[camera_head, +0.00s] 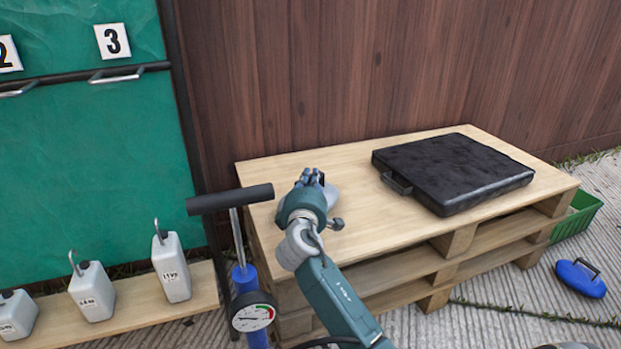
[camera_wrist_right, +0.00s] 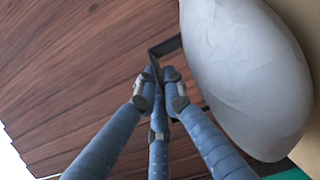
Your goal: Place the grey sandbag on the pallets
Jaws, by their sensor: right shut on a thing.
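The grey sandbag (camera_head: 330,196) is at the left part of the stacked wooden pallets (camera_head: 350,150), mostly hidden behind my right gripper (camera_head: 312,178) in the head view. In the right wrist view the grey sandbag (camera_wrist_right: 245,75) fills the right side, with its smooth bulging body next to the tan pallet top. My right gripper (camera_wrist_right: 160,88) is shut on the sandbag's black handle (camera_wrist_right: 165,46). The bag looks on or very close to the pallet top; I cannot tell whether it bears on it. My left gripper is out of view.
A black case (camera_head: 455,170) lies on the right of the pallet top. A blue pump with a gauge (camera_head: 253,317) stands at the pallets' left front. A blue sandbag (camera_head: 581,278) and green crate (camera_head: 578,213) are at right.

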